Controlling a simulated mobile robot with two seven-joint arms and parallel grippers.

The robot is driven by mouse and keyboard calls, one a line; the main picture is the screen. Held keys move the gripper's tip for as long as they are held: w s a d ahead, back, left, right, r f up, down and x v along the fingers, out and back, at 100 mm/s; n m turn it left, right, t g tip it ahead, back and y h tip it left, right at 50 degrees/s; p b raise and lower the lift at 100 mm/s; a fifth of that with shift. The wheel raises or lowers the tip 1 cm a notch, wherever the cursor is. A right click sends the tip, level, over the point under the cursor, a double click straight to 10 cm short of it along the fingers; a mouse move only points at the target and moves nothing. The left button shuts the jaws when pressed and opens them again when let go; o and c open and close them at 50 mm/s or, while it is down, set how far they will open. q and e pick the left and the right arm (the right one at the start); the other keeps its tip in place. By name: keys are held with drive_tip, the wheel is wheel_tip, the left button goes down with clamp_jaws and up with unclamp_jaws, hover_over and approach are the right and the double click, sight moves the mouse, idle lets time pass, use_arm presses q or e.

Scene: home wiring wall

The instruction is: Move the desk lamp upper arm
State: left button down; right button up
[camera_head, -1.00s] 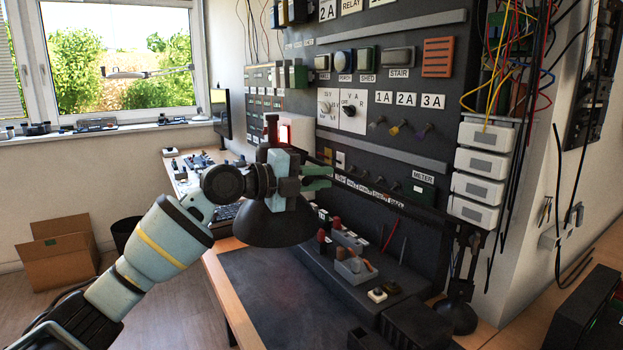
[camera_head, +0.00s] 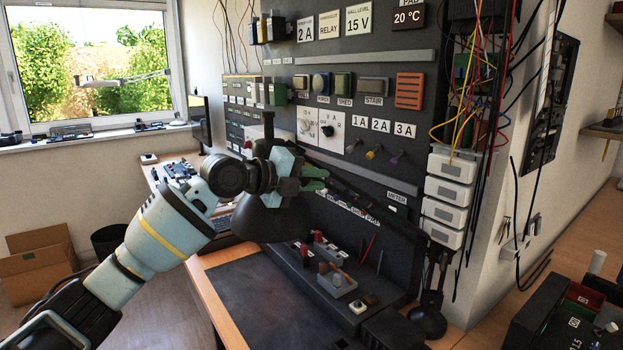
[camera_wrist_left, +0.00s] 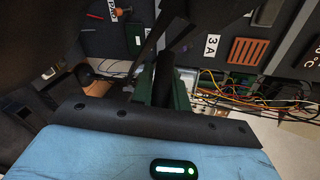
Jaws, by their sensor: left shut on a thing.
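The black desk lamp stands at the wall panel, with its round base (camera_head: 429,322) on the bench at the right. Its dark upper arm (camera_head: 372,204) slopes up and left to the wide black shade (camera_head: 272,222), which hangs under my left gripper (camera_head: 312,179). The left gripper's green fingers are shut on the upper arm near the shade. In the left wrist view, the dark bar (camera_wrist_left: 163,75) lies between the fingers. My wrist hides part of the lamp's head. My right gripper is in neither view.
The wall panel (camera_head: 385,55) with switches and labels stands close behind the lamp. White modules (camera_head: 449,190) and loose wires are at its right. A dark mat (camera_head: 275,305) lies clear below the shade. A small grey tray (camera_head: 337,283) holds parts.

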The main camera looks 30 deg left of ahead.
use_arm(q)
drive_tip(key=c, duration=1.5)
unclamp_jaws()
drive_tip(key=shift+d, duration=0.1)
drive_tip(key=shift+o, duration=0.7)
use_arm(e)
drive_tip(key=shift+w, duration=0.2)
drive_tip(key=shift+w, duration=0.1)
use_arm(q)
drive_tip(key=b+v, duration=0.1)
drive_tip(key=v, duration=0.7)
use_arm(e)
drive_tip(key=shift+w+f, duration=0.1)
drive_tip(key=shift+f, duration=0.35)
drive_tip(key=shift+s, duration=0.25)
